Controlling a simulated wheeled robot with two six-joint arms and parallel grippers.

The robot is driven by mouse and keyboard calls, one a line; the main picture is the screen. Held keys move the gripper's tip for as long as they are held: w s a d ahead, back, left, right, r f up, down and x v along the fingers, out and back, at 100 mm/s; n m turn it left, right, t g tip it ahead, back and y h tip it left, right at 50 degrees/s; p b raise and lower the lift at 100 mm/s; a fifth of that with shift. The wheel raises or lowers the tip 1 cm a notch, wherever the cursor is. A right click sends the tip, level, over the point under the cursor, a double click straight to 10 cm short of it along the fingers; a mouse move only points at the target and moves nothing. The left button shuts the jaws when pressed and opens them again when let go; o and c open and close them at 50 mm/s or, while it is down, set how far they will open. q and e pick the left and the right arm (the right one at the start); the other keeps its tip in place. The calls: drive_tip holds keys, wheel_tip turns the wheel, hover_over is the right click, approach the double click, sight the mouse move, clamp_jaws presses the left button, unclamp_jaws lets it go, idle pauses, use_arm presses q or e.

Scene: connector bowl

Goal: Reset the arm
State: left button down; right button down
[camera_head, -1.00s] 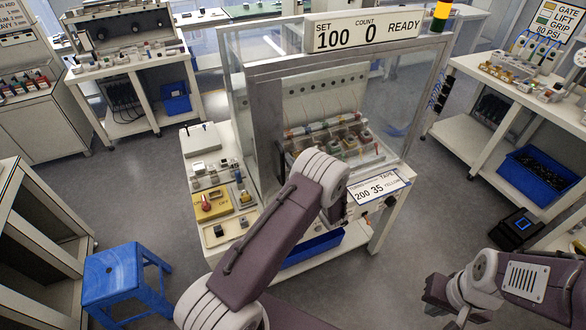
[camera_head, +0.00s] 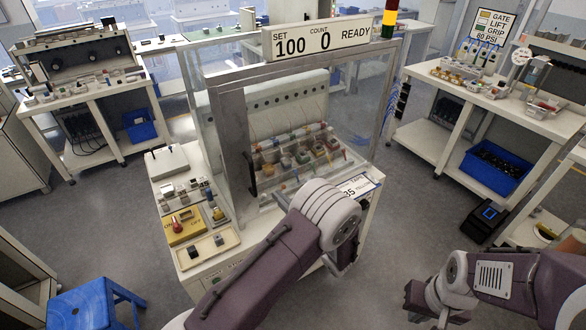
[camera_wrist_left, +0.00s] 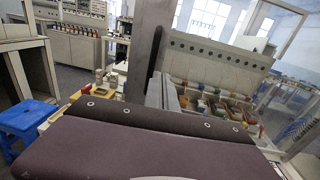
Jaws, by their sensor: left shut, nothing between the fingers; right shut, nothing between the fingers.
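My left arm (camera_head: 270,265) reaches up from the bottom of the head view to a pale round joint in front of the machine (camera_head: 212,115).
The machine's display (camera_head: 325,37) reads SET 100, COUNT 0, READY. Coloured parts (camera_head: 300,155) sit inside the enclosure. A blue stool (camera_head: 85,305) stands lower left. Work tables stand at the left (camera_head: 95,95) and right (camera_head: 430,145). Open floor lies right of the machine.

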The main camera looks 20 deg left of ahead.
use_arm(q)
drive_tip(key=s+a+r+n+g+y, duration=0.2)
drive_tip(key=a+r+n+g, duration=0.35)
drive_tip(key=a+r, duration=0.3)
drive_tip(key=s+a+f+n+g+h, duration=0.2)
drive_tip(key=s+a+n+g+h, duration=0.15)
drive_tip(key=s, duration=0.35)
drive_tip(key=s+a+f+n+g+h, duration=0.2)
drive_tip(key=s+n+g, duration=0.15)
drive_tip(key=s, duration=0.45)
drive_tip(key=s+d+f+n+h, duration=0.6)
drive_tip(key=s+d+n+h, duration=0.1)
drive_tip(key=s+d, duration=0.1)
drive_tip(key=w+d+f+n+t+h, duration=0.3)
drive_tip(key=d+n, duration=0.3)
drive_tip(key=d, duration=0.3)
drive_tip(key=shift+w+d+h+b, duration=0.15)
drive_tip(key=shift+w+h+b, duration=0.15)
drive_tip(key=shift+w+h, duration=0.55)
drive_tip(key=shift+w+d, duration=0.1)
